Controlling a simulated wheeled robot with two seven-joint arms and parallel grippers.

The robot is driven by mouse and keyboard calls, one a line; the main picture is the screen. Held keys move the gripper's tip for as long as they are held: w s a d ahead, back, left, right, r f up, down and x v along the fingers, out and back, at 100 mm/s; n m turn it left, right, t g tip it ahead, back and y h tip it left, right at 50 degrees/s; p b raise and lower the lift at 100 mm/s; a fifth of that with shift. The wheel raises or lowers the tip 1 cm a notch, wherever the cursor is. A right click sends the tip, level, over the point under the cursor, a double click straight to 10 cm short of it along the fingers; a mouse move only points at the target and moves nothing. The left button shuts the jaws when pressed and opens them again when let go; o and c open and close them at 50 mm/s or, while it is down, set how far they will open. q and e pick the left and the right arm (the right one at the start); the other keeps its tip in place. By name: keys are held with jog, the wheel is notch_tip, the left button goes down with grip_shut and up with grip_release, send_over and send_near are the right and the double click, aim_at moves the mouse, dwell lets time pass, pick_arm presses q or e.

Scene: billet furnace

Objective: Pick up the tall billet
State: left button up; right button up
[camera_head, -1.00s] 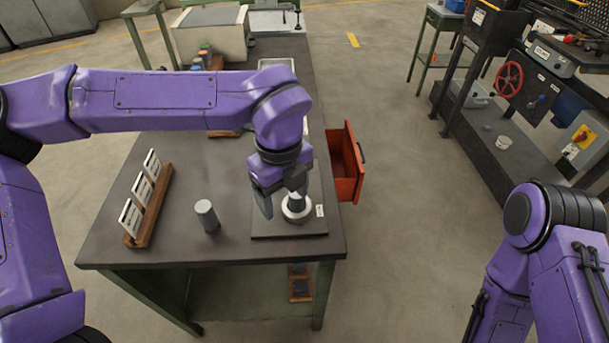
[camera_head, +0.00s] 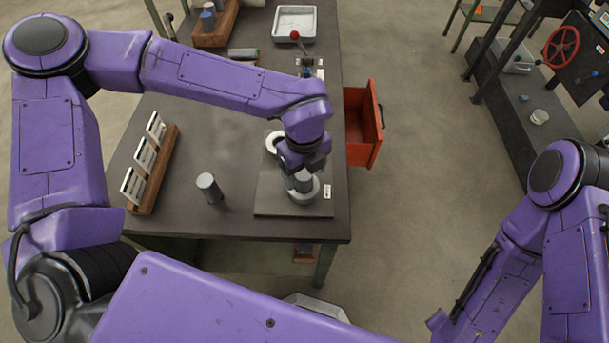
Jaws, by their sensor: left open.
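A grey cylindrical billet (camera_head: 303,183) stands upright in a white ring (camera_head: 303,197) at the near right of a dark plate (camera_head: 272,207) on the bench. A second grey billet (camera_head: 209,189) stands on the bench top, left of the plate. I cannot tell for sure which is taller. My left gripper (camera_head: 300,168) is open, pointing down right at the billet in the ring. Its wrist and fingers hide part of that area, and I cannot tell whether the fingers straddle the billet. My right arm shows at the right, but its gripper is out of view.
Another white ring (camera_head: 272,141) sits on the plate behind. A wooden rack (camera_head: 155,180) with white cards stands at the left of the bench (camera_head: 228,142). A red drawer (camera_head: 374,130) juts out at the right. A white tray (camera_head: 295,24) lies at the back.

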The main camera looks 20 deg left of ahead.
pick_arm(q)
jog(key=shift+s+f, duration=0.1)
jog(key=shift+f, duration=0.25)
jog(key=shift+s, duration=0.2)
jog(key=shift+w, duration=0.1)
grip_shut()
jog(key=shift+r, duration=0.1)
